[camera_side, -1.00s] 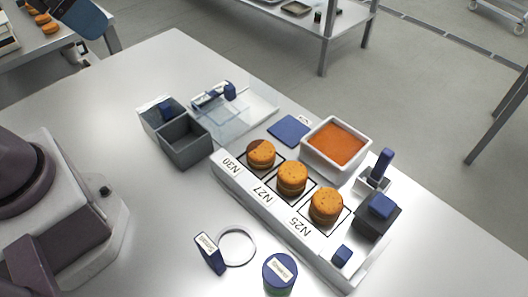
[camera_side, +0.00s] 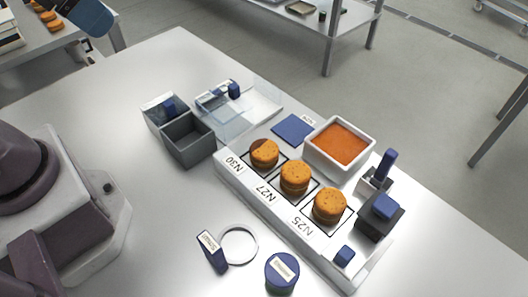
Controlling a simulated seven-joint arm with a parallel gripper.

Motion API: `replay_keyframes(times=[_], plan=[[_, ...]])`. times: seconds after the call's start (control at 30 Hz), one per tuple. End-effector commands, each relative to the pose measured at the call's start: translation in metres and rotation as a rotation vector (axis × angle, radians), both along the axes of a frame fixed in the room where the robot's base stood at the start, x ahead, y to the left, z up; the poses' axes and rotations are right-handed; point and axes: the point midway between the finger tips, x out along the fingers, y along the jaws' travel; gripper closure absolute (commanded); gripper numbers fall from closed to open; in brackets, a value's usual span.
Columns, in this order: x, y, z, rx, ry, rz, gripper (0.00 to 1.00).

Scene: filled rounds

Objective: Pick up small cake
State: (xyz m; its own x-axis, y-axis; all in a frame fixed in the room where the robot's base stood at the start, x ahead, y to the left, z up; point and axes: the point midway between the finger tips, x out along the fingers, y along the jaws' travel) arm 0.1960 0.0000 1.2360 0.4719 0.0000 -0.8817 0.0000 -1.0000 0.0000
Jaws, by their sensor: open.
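Three small round orange-brown cakes, each with a filling band round the middle, stand in a row on a white tray (camera_side: 318,240). One cake (camera_side: 264,153) is by the N30 label, one (camera_side: 295,177) by N27 and one (camera_side: 330,206) by N25, each in a dark-outlined square. The N30 cake has a darker brown patch at its upper left edge. Which cake counts as the small one, I cannot tell.
Behind the cakes are a white tub of orange filling (camera_side: 371,150) and a blue square (camera_side: 293,130). Grey bins (camera_side: 188,152) and a clear lidded tray (camera_side: 262,108) stand at the left. A ring (camera_side: 257,244), blue-topped jar (camera_side: 281,288) and labelled blue block (camera_side: 211,253) lie in front.

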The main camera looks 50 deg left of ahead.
Motion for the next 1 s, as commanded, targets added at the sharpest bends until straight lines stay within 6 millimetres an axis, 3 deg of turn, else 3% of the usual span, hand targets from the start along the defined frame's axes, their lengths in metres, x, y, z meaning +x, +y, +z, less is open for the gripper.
replay_keyframes(times=[0.33,0.47,0.73,1.0], plan=[[0.000,-0.002,-0.001,0.000,0.005,-0.011,0.05],[0.006,-0.010,-0.017,0.000,0.092,-0.050,0.05],[0.057,-0.044,-0.060,-0.040,0.340,-0.048,0.05],[0.117,-0.088,-0.129,-0.101,0.511,0.320,0.05]])
